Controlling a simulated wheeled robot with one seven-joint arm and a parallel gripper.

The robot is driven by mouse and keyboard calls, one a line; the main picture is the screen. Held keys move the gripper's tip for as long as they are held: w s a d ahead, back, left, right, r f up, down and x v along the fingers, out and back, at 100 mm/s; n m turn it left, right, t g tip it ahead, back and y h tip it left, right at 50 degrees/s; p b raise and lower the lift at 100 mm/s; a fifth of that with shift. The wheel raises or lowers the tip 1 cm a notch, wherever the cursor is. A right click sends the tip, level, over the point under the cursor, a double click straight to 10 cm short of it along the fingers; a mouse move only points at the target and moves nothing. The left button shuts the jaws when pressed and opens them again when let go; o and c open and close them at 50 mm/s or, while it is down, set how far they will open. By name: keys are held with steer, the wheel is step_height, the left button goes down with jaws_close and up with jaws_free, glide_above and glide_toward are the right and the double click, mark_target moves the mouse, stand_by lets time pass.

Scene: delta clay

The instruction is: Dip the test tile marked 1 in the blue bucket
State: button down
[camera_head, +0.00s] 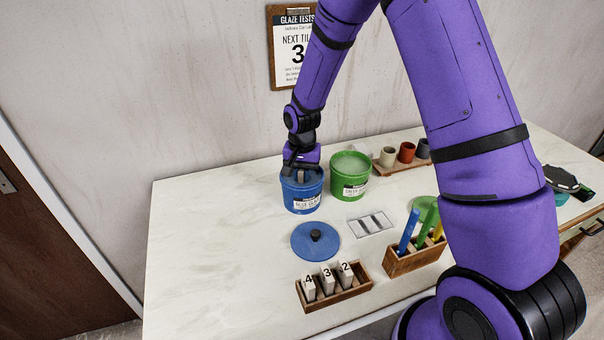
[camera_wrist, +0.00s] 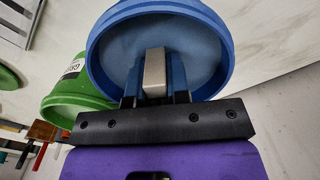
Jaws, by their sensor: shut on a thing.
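The blue bucket (camera_head: 303,195) stands open on the table, with blue glaze inside. My gripper (camera_head: 301,174) is above its mouth, fingers pointing down into it. The gripper, also in the wrist view (camera_wrist: 155,88), is shut on a pale tile (camera_wrist: 154,70). The tile's lower end is within the bucket's rim (camera_wrist: 97,72); how deep it reaches is hard to tell. Its mark is not visible. Tiles marked 4 (camera_head: 309,287), 3 (camera_head: 328,280) and 2 (camera_head: 346,274) stand in a wooden rack (camera_head: 343,299) at the front.
The open green bucket (camera_head: 349,180) stands close to the right of the blue one. A blue lid (camera_head: 315,242) lies in front. The table's left side is clear.

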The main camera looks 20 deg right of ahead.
steer(key=shift+r, duration=0.15)
steer(key=shift+r, duration=3.75)
steer(key=shift+r, duration=0.15)
steer(key=shift+r, duration=1.35)
